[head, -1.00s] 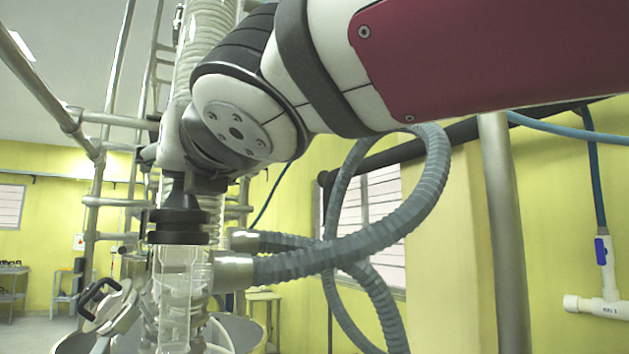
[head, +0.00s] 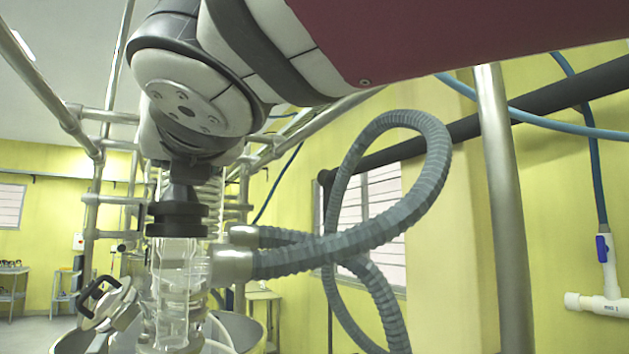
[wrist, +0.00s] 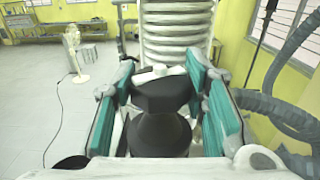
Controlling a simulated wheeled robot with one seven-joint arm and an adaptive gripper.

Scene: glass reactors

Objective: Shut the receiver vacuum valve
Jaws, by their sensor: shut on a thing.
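In the wrist view, my gripper (wrist: 161,92) has its two teal-padded fingers close around a dark, block-shaped knob (wrist: 162,98). A black round neck (wrist: 159,135) shows below the knob. I take this for the valve, but no label confirms it, and its turned position is not clear. Just below my wrist a black stepped fitting (head: 178,218) sits upright on a clear glass column (head: 177,280).
Grey ribbed hoses (head: 350,238) loop to the right of the glass. A white clamp fitting with a black handle (head: 98,292) is at lower left. Metal frame posts (head: 508,210) stand around. A coiled glass column (wrist: 177,30) rises beyond my gripper. Open floor lies to the left.

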